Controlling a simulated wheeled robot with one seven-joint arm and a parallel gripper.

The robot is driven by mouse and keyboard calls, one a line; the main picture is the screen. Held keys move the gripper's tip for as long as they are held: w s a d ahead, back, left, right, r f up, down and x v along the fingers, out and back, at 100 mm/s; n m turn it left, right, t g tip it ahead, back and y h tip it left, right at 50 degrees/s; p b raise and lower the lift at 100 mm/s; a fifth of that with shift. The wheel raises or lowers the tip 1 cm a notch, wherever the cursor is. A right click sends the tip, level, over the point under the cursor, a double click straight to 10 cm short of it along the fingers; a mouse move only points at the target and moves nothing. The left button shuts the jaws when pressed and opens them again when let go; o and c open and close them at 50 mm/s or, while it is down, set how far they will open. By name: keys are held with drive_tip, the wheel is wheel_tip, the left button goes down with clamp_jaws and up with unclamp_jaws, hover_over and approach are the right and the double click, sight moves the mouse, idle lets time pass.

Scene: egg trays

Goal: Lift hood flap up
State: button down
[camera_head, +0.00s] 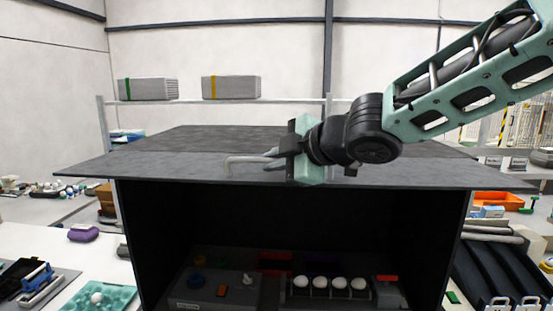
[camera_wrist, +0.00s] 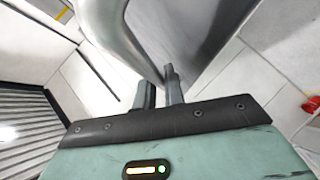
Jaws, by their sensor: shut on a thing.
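The hood flap (camera_head: 140,167) is a flat dark grey panel. It stands raised, close to level, above the open front of the black hood (camera_head: 128,235). A light grey bar handle (camera_head: 238,160) is on the flap. My gripper (camera_head: 274,158) comes in from the right and its fingers are shut on the handle. In the wrist view my two dark fingertips (camera_wrist: 160,90) close at the end of the curved grey handle (camera_wrist: 112,38). The exact contact is partly hidden in the head view by the gripper body.
Inside the hood a rack holds several white eggs (camera_head: 330,283), beside a grey control box (camera_head: 215,290). A teal egg tray (camera_head: 105,296) with a white egg lies at left. Dark sloped channels (camera_head: 500,265) and an orange bin (camera_head: 498,200) are at right.

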drive_tip(key=shift+w+d+f, duration=0.1)
drive_tip(key=shift+w+d, duration=0.05)
drive_tip(key=c, duration=1.5)
unclamp_jaws()
drive_tip(key=shift+w, duration=0.1)
drive_tip(key=shift+s+d, duration=0.1)
drive_tip(key=shift+s, duration=0.15)
drive_tip(key=v, duration=1.7)
